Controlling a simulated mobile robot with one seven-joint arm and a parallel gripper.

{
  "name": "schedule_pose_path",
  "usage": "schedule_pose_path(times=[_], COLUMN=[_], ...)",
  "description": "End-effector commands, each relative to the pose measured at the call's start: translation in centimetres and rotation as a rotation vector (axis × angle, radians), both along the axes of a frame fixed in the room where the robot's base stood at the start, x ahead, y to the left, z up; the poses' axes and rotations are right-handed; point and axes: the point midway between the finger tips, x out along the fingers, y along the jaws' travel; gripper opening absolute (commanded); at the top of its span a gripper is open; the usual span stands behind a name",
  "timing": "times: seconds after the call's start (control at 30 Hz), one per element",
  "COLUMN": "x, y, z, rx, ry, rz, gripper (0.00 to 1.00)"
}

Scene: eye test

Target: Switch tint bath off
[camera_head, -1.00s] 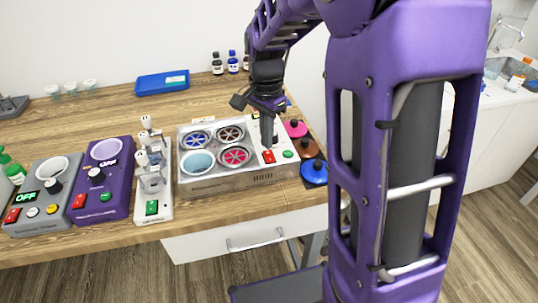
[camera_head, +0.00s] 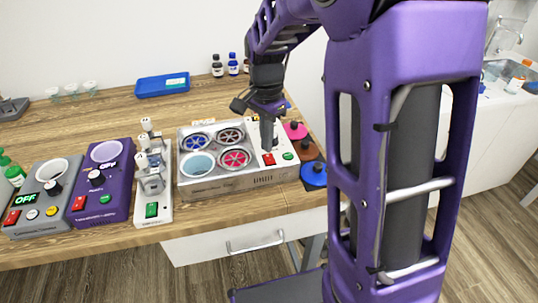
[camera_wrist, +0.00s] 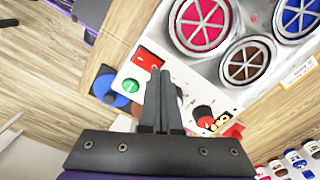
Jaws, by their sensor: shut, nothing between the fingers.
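The tint bath (camera_head: 225,182) is a silver box with several round wells and a pale control panel at its right end. The panel carries a red switch (camera_head: 268,159) and a green button (camera_head: 288,155). My gripper (camera_head: 267,148) is shut and empty, pointing down over the panel just behind the red switch. In the wrist view the shut fingertips (camera_wrist: 163,73) appear close beside the red switch (camera_wrist: 147,60) and the green button (camera_wrist: 131,86). I cannot tell whether they touch the panel. The fingers partly hide a dark knob-like part.
Left of the bath stand a white device (camera_head: 152,185), a purple device (camera_head: 103,180) and a grey device (camera_head: 45,200) reading OFF. A blue tray (camera_head: 162,84) and bottles (camera_head: 217,66) stand behind.

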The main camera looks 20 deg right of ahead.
Motion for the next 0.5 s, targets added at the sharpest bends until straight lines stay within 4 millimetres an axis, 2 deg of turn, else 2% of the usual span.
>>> schedule_pose_path(times=[0.03,0.5], x=[0.0,0.0], y=[0.0,0.0], z=[0.8,4.6], rx=[0.0,0.0], ry=[-0.001,-0.001], rz=[0.0,0.0], gripper=[0.0,0.0])
